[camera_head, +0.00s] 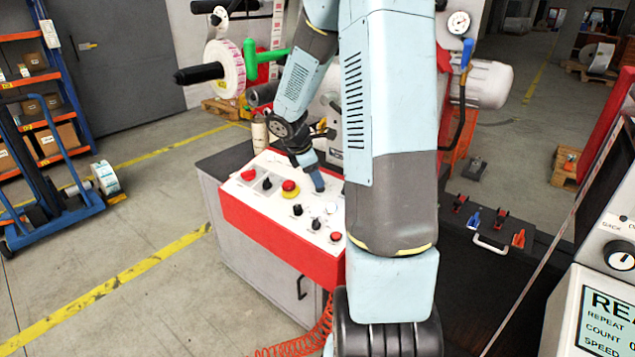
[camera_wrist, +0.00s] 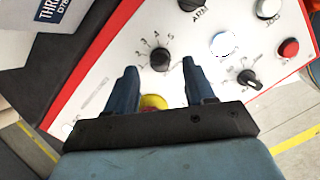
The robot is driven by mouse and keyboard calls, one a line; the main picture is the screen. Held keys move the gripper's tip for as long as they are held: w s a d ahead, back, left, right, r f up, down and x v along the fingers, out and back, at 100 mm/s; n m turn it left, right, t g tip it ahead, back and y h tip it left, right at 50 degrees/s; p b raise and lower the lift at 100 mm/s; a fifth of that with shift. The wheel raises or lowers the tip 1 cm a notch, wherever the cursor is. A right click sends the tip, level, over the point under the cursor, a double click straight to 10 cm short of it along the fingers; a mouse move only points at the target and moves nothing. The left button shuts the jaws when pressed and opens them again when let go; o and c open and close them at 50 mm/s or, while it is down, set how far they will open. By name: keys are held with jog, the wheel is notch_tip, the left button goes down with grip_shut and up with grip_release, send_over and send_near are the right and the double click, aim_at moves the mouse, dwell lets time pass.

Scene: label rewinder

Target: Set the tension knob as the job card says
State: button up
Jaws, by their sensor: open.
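In the wrist view a black knob (camera_wrist: 160,60) sits on the white panel (camera_wrist: 105,75), with a numbered scale around its upper side; 2 to 5 can be made out. Its pointer setting cannot be made out. My gripper (camera_wrist: 159,70) is open and empty, its two blue fingers on either side of the knob and just below it, with no clear contact. In the head view my gripper (camera_head: 316,182) is over the far side of the red-edged control panel (camera_head: 250,215), hiding part of it. No job card can be clearly read.
Near the knob are a second black selector (camera_wrist: 249,79), a white round button (camera_wrist: 223,44), a red button (camera_wrist: 289,48) and a yellow part (camera_wrist: 153,102) between the fingers. In the head view a red emergency button (camera_head: 290,187) stands on the panel. A display screen (camera_head: 605,315) is at right.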

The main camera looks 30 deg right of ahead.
jog(key=shift+x, duration=1.75)
jog(key=c, duration=0.9)
jog(key=shift+a, duration=0.15)
jog(key=shift+c, duration=0.5)
